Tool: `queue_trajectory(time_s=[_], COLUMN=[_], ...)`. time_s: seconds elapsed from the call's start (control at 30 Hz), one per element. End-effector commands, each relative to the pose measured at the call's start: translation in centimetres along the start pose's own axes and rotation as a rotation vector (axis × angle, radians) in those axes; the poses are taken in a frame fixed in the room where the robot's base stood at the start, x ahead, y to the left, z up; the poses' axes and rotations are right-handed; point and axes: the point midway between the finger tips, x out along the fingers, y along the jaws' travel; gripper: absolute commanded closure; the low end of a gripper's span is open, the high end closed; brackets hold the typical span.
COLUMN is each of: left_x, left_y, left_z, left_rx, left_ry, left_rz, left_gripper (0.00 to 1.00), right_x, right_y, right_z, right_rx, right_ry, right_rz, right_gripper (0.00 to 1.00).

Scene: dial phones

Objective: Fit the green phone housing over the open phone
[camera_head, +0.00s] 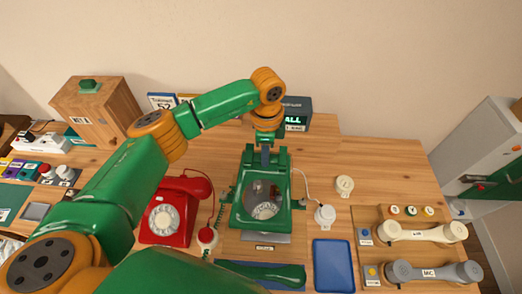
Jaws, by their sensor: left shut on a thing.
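The green phone housing (282,162) is at the middle of the table, seen from above. My left gripper (265,162) reaches down from the orange wrist and is shut on its far part. The open phone (265,210) lies under the housing, with its round dial and inner parts showing through the opening. A grey plate edge shows below the near side. I cannot tell whether the housing rests on the phone or hangs just above it. The green handset (270,274) lies in front on a blue mat. My right gripper is not in view.
A red dial phone (170,212) stands close on the left, with a coiled cord beside the housing. A blue tray (333,266) and small white items (325,216) are on the right. A wooden board (365,214) holds cream and grey handsets. A wooden box (98,110) stands back left.

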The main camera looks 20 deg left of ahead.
Motion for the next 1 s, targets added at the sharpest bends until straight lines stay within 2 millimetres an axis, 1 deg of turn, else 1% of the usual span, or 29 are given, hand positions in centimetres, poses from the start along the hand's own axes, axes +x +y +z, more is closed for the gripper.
queue_trajectory(time_s=[0.13, 0.27, 0.33, 0.4, 0.7, 0.83, 1.0], left_x=[0.9, 2.6, 4.1, 5.2, 9.3, 10.5, 11.1], left_y=[0.0, 0.0, 0.0, -0.1, -0.1, -0.1, -0.1], left_z=[-0.1, 0.0, 0.0, 0.0, 0.0, 0.0, 0.0], left_rx=[-0.030, -0.027, -0.027, -0.027, -0.025, -0.025, -0.024], left_ry=[0.001, -0.001, 0.000, 0.001, 0.000, 0.001, 0.001], left_rz=[0.002, 0.002, 0.001, 0.000, 0.001, 0.000, 0.000], left_gripper=[1.00, 1.00, 1.00, 1.00, 1.00, 1.00, 1.00], right_x=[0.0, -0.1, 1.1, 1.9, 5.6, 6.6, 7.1], right_y=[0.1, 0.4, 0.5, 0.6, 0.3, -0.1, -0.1], right_z=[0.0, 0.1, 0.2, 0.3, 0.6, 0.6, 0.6], right_rx=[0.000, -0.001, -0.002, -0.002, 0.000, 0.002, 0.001], right_ry=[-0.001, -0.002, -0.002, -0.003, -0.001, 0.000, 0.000], right_rz=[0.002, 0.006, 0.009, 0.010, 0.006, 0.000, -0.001], right_gripper=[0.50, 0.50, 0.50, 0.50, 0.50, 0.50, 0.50])
